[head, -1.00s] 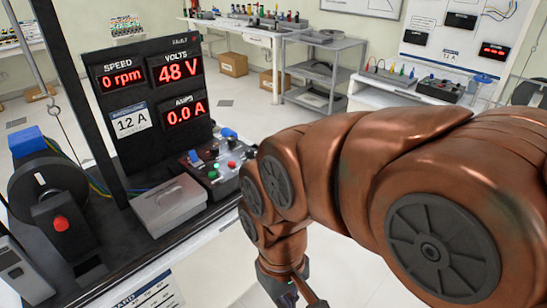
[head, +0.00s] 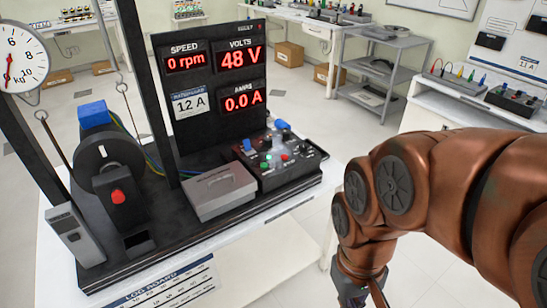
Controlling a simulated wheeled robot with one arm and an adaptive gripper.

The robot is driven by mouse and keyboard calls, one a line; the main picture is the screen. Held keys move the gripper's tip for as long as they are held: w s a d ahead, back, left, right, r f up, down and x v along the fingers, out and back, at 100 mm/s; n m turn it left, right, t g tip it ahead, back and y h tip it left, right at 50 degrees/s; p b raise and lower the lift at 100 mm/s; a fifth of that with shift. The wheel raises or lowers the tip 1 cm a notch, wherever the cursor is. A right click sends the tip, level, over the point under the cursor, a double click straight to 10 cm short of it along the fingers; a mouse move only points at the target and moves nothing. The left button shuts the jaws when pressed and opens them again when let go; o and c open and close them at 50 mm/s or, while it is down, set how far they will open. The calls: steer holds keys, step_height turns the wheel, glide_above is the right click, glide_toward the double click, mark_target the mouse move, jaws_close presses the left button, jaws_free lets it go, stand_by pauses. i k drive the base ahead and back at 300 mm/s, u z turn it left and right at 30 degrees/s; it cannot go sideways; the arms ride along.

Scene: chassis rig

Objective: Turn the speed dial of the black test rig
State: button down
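The black test rig (head: 222,132) stands on a white table left of centre. Its upright panel reads 0 rpm, 48 V and 0.0 A. The control box (head: 262,182) at the rig's right end carries blue, green and red parts and a dark knob (head: 305,149) near its right side. I cannot read its label, so I cannot tell if it is the speed dial. My gripper (head: 358,303) hangs low at the bottom edge, right of the rig and apart from it. It is partly cut off, and its fingers are not clear.
A grey lidded box (head: 219,192) sits left of the control box. A black wheel (head: 108,158) with a red button (head: 118,197) and a hanging scale (head: 21,57) are at left. A grey shelf cart (head: 383,68) stands behind. Floor is free right of the table.

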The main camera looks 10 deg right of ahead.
mark_target(303, 146)
steer(key=u, duration=0.05)
steer(key=k, duration=1)
steer(key=z, duration=0.75)
steer(key=i, duration=1.5)
steer(key=u, duration=1.1)
steer(key=i, duration=0.45)
steer(key=u, duration=0.5)
